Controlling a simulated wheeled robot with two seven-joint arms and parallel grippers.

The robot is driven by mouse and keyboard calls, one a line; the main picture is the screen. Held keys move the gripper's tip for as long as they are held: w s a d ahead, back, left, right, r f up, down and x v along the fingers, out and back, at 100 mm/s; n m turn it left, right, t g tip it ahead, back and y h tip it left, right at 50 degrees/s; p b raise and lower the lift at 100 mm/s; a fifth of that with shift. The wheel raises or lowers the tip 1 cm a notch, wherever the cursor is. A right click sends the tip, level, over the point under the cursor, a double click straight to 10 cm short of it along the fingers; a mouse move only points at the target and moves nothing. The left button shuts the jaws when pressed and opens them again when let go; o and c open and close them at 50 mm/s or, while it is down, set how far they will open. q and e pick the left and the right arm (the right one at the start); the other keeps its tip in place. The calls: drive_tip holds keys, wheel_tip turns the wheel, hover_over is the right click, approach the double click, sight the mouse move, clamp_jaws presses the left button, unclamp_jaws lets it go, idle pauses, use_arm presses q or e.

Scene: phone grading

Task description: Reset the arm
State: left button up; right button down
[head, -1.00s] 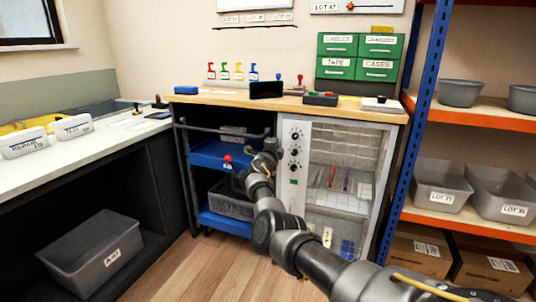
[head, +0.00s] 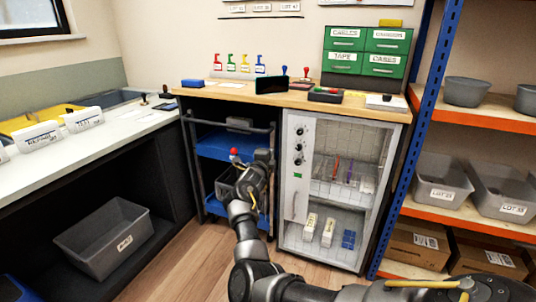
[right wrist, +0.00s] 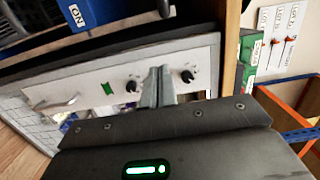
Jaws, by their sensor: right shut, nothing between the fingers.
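My right arm reaches in from the lower right in the head view. Its gripper (head: 262,160) is in front of the dark rack left of the white cabinet (head: 297,212). In the right wrist view the right gripper's fingers (right wrist: 157,82) are together with nothing between them, in front of the cabinet's panel with its black knobs and green label. I cannot tell whether the fingertips touch the panel. My left gripper is not in view.
The wooden worktop (head: 225,93) holds colored bottles, a black screen (head: 271,85) and green drawers (head: 365,50). A blue and orange shelf rack (head: 450,112) with grey bins stands at right. A white bench (head: 110,133) is at left, with a grey bin (head: 105,245) below. Floor shows between.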

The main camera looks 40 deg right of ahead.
drive_tip(key=shift+s+a, duration=0.2)
drive_tip(key=shift+a, duration=0.25)
